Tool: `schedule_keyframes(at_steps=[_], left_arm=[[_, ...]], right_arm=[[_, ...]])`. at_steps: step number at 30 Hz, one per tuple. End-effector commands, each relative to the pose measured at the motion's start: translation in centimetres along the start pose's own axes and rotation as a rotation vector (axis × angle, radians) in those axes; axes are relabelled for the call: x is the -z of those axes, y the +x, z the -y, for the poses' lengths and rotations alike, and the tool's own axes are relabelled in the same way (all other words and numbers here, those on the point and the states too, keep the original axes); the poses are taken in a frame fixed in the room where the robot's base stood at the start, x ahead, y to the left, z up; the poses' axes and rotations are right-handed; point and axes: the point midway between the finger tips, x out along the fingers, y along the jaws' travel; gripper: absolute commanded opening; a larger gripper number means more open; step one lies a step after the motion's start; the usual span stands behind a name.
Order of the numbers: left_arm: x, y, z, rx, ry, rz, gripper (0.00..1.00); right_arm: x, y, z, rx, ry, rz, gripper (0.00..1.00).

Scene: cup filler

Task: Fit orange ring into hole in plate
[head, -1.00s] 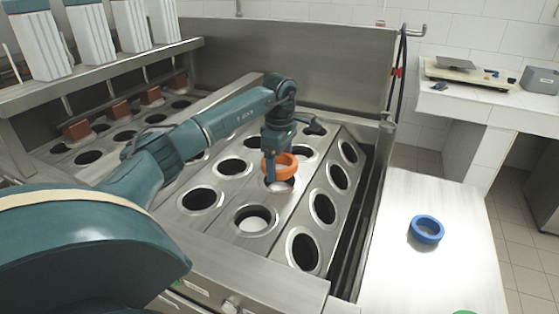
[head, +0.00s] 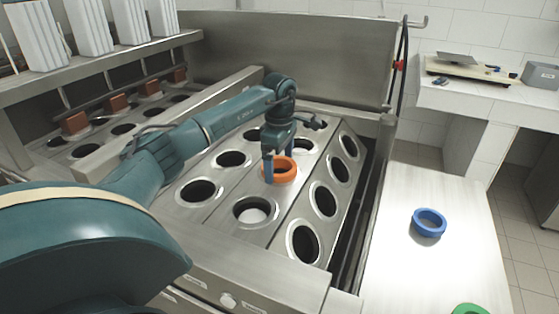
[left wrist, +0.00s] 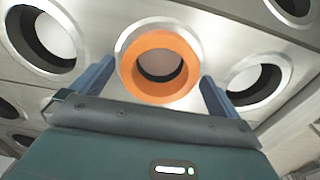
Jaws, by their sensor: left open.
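The orange ring (head: 280,178) lies over a round hole in the metal plate (head: 231,181). In the left wrist view the ring (left wrist: 160,95) lies inside the hole's bright rim, a little off-centre towards the bottom of the picture, with the dark opening showing through it. I cannot tell how deep it sits. My left gripper (head: 279,162) is open, pointing down at the ring. In the left wrist view its fingers (left wrist: 157,72) stand on either side of the ring, with a gap visible on both sides. My right gripper is not in view.
Several other holes in the plate are open. A blue ring (head: 429,223) and part of a green ring (head: 470,309) lie on the white table (head: 405,270) at right. A steel back wall (head: 300,60) stands behind the plate. White cup stacks (head: 90,30) stand at back left.

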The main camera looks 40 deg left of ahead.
Motion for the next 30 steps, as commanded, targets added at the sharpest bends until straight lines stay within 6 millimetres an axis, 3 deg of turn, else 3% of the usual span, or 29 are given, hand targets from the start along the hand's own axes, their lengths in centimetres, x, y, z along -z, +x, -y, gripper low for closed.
schedule_keyframes(at_steps=[8, 11, 21, 30], left_arm=[[0.0, -0.6, 0.0, -0.002, 0.0, 0.0, 1.0], [0.0, -1.9, -0.1, -0.004, 0.0, 0.001, 1.0], [0.0, -9.5, -0.1, -0.004, -0.001, 0.002, 1.0], [0.0, -12.9, 0.0, 0.0, 0.001, 0.0, 1.0]], right_arm=[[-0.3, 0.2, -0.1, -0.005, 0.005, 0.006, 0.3], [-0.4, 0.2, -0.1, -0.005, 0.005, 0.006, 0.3], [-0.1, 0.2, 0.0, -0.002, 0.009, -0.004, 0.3], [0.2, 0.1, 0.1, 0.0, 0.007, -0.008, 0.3]])
